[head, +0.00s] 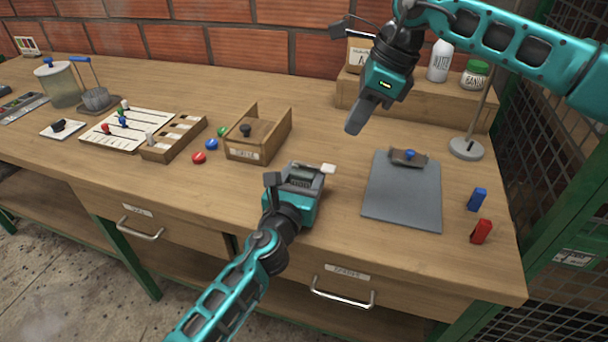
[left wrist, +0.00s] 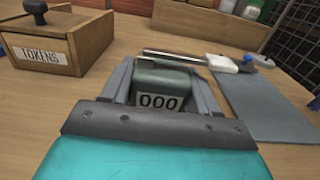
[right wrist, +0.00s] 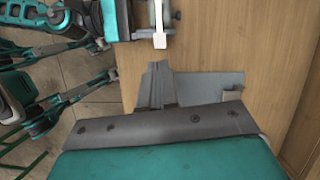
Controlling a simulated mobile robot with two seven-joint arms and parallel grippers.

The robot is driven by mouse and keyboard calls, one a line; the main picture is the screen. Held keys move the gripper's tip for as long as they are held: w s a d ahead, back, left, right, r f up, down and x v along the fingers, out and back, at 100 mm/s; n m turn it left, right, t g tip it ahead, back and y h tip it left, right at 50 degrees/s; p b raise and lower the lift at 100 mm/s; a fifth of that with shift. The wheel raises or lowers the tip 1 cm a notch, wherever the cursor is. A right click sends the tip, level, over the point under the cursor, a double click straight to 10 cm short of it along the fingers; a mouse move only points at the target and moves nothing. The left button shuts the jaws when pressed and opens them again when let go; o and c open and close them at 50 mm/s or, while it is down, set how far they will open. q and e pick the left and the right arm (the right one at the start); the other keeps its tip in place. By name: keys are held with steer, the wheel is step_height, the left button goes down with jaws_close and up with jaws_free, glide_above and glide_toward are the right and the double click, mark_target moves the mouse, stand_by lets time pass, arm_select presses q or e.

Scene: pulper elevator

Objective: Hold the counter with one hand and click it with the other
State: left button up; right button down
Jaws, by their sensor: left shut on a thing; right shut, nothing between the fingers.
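The counter (left wrist: 165,78) is a small dark grey-green box with a white window reading 000. It also shows in the head view (head: 301,177). A metal lever with a white pad (head: 328,168) sticks out on its right. My left gripper (head: 298,180) is shut on the counter, over the table's front part. My right gripper (head: 356,125) is shut and empty, pointing down, behind and right of the counter and apart from it. In the right wrist view its fingers (right wrist: 158,85) are together, with the lever's white pad (right wrist: 160,40) beyond them.
A grey clipboard (head: 403,195) lies to the right, near blue (head: 477,200) and red (head: 481,232) blocks. A wooden TOKENS box (head: 257,140) stands left of the counter. A lamp base (head: 466,149) and a shelf with jars (head: 440,100) are at the back right.

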steer(key=n+t+y, duration=0.2)
steer(key=n+t, duration=0.1)
steer(key=t, duration=0.1)
glide_above(311, 166)
steer(key=shift+a+r+n+t+y, duration=0.15)
steer(key=shift+r+n+y, duration=0.1)
steer(key=shift+r, duration=0.25)
steer(key=shift+a+r+n+t+y, duration=0.15)
steer(key=shift+r+y, duration=0.1)
steer(key=shift+r, duration=0.25)
steer(key=shift+d+f, duration=0.1)
steer(key=shift+f, duration=0.05)
steer(key=shift+d+f, duration=0.2)
steer(key=shift+f, duration=4.1)
steer(key=shift+f, duration=0.1)
steer(key=shift+f, duration=0.35)
